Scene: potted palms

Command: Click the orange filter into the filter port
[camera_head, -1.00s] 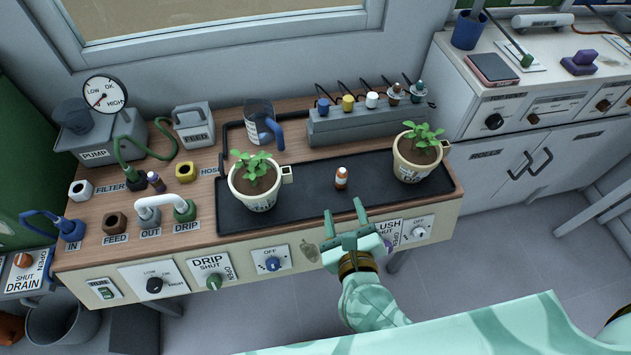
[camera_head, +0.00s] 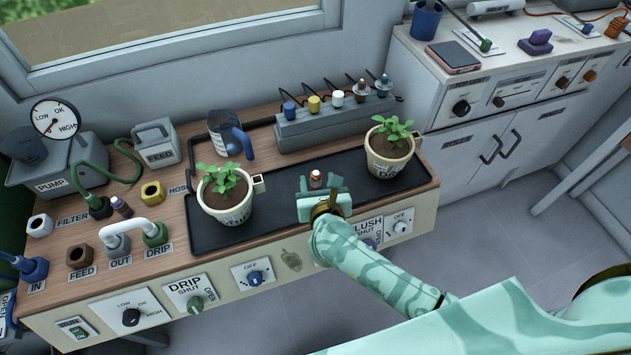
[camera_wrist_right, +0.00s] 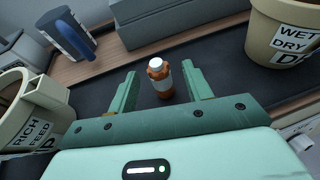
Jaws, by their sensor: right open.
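A small orange bottle-like piece (camera_head: 316,177) with a white cap and pale band, apparently the filter, stands upright on the black tray (camera_head: 270,212). My right gripper (camera_head: 318,187) is open at it. In the right wrist view the orange piece (camera_wrist_right: 160,86) stands between the open fingers (camera_wrist_right: 161,76), with gaps on both sides. The FILTER label (camera_head: 72,219) is at the bench's left, beside a pale socket (camera_head: 39,226) with a dark hole, which seems to be the port. My left gripper is not in view.
Potted plants stand left (camera_head: 228,205) and right (camera_head: 387,160) of my right gripper on the tray. A white pipe (camera_head: 118,235) and a green hose (camera_head: 90,165) stand near the pale socket.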

